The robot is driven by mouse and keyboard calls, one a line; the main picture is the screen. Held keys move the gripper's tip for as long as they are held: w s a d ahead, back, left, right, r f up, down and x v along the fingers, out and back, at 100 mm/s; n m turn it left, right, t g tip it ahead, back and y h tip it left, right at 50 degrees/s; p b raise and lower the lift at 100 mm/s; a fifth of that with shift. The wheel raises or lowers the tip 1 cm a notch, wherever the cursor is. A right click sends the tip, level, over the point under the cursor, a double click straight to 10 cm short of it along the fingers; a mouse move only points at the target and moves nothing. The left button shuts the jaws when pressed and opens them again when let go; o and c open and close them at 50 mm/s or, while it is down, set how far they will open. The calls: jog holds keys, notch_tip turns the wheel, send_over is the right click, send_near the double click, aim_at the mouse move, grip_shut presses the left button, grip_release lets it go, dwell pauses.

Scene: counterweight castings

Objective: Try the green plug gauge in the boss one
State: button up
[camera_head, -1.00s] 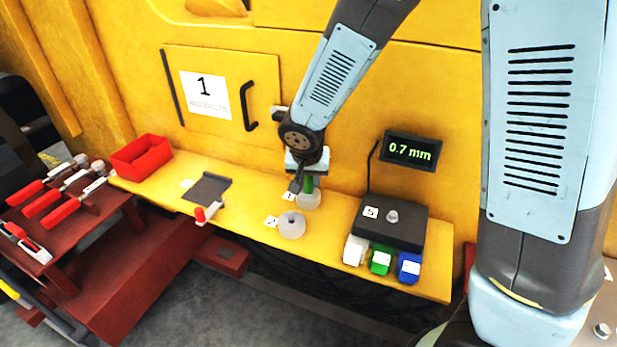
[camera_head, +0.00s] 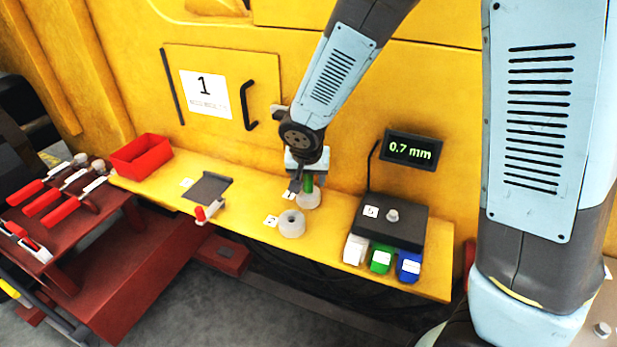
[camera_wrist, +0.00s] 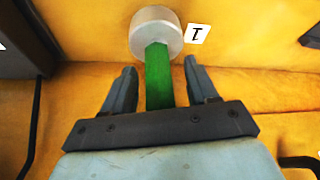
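The green plug gauge (camera_wrist: 158,75) has its green handle upright between my fingers, with its lower end at the pale round boss one (camera_wrist: 156,32). How deep it sits in the boss is hidden. A card marked 1 (camera_wrist: 197,33) lies beside that boss. In the head view, the green handle (camera_head: 309,183) stands over boss one (camera_head: 309,200). My gripper (camera_wrist: 158,82) is open around the handle, with a gap at each side. In the head view my gripper (camera_head: 303,181) hides part of the handle.
A second pale round boss (camera_head: 292,225) with a hole stands in front. To the right are a dark box (camera_head: 400,230), white (camera_head: 355,250), green (camera_head: 381,259) and blue (camera_head: 409,267) holders, and a display (camera_head: 411,149) reading 0.7 mm. A red bin (camera_head: 141,157) stands left.

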jog(key=shift+r, duration=0.1)
jog(key=w+v, duration=0.1)
jog(key=v, duration=0.7)
jog(key=w+r+v, duration=0.1)
jog(key=v, duration=0.7)
jog(key=w+v, duration=0.1)
jog(key=v, duration=0.7)
jog(key=shift+w+r, duration=0.3)
jog(key=shift+r, duration=0.25)
dwell(1.6)
